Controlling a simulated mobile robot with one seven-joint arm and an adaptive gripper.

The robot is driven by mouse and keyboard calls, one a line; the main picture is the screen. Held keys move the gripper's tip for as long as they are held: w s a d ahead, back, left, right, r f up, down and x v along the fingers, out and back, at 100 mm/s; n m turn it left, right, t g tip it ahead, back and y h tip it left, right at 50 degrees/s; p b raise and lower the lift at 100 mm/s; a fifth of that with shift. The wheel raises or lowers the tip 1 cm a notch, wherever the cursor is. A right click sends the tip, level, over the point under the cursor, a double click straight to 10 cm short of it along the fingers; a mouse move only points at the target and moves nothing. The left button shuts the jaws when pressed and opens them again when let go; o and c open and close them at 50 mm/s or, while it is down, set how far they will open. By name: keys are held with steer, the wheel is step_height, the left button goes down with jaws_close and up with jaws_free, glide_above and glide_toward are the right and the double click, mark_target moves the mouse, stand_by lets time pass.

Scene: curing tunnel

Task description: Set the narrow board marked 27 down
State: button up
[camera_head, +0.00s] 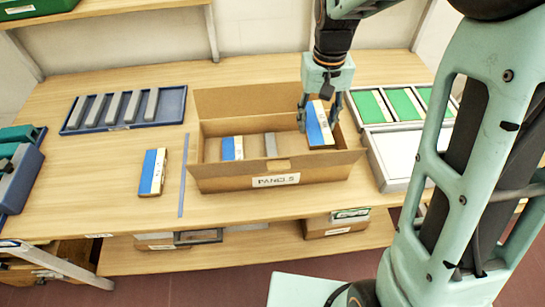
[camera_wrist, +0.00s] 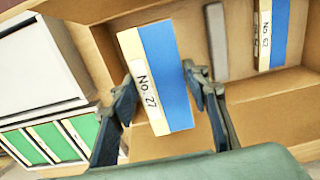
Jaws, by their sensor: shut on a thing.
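The narrow board marked 27 (camera_wrist: 159,80) is blue with a cream strip and a white label reading "No. 27". In the head view the board (camera_head: 319,124) hangs at the right end of the cardboard box labelled PANELS (camera_head: 222,180), tilted, its lower end near the front wall. I cannot tell whether it touches the box. My gripper (camera_head: 322,108) is above the right part of the box, shut on the board; in the wrist view its fingers (camera_wrist: 160,88) are on both sides of it.
In the box stand another blue-and-white board (camera_head: 232,148) and a grey bar (camera_head: 271,145). A similar board (camera_head: 152,172) lies on the table left of a blue strip (camera_head: 184,175). A blue tray (camera_head: 72,122) holds grey bars. White cases with green panels (camera_head: 405,104) stand right.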

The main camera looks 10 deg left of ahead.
step_height(320, 180, down, 12)
steer(key=shift+w+r, duration=0.1)
steer(key=shift+r, duration=0.1)
stand_by(0.4)
steer(key=shift+f, duration=0.15)
steer(key=o, duration=1.3)
step_height(320, 180, up, 12)
steer(key=shift+r, duration=0.2)
